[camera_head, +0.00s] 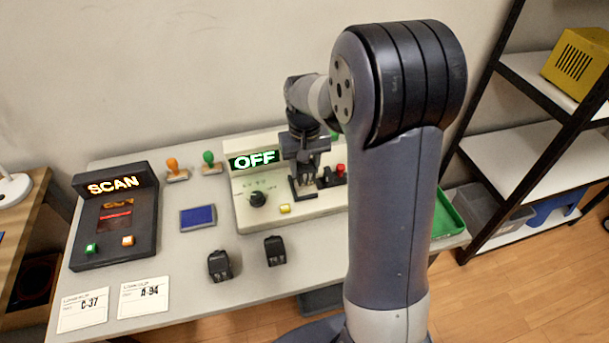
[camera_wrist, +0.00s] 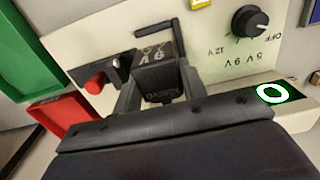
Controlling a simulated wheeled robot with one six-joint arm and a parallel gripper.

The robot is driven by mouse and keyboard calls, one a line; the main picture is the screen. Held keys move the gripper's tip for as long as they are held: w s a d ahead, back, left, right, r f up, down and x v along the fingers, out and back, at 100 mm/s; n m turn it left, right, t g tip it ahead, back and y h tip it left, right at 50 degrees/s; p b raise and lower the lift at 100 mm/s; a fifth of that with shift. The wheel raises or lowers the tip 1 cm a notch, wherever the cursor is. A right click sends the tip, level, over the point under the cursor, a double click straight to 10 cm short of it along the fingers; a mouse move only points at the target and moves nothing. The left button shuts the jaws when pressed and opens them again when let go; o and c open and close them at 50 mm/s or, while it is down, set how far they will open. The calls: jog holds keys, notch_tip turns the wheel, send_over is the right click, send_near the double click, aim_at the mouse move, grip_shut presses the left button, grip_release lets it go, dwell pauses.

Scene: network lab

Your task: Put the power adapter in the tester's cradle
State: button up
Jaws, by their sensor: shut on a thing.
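The tester (camera_head: 320,204) is a cream console on the table with a lit OFF display (camera_head: 254,160), a knob (camera_head: 257,199), a yellow button (camera_head: 285,209) and a red-tipped part (camera_head: 340,169). My gripper (camera_head: 305,170) is over its right half, pointing down. In the wrist view my gripper (camera_wrist: 160,98) is shut on a black power adapter (camera_wrist: 158,80) marked 9V. The cradle (camera_head: 303,190), a dark frame on the tester, shows just beside the adapter; its black edge (camera_wrist: 168,32) also shows in the wrist view. I cannot tell whether they touch.
Two other black adapters (camera_head: 219,265) (camera_head: 275,251) lie on the table in front. A SCAN device (camera_head: 115,220), label cards (camera_head: 143,297), a blue pad (camera_head: 198,217) and two stamps (camera_head: 175,170) are to the left. A green tray (camera_head: 448,214) is at right.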

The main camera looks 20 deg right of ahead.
aim_at(305, 176)
jog(key=shift+f, duration=1.7)
jog(key=shift+f, duration=0.2)
jog(key=o, duration=1.1)
jog(key=shift+r, duration=0.1)
notch_tip(305, 176, up, 12)
jog(key=shift+r+p, duration=0.15)
jog(key=shift+p, duration=0.25)
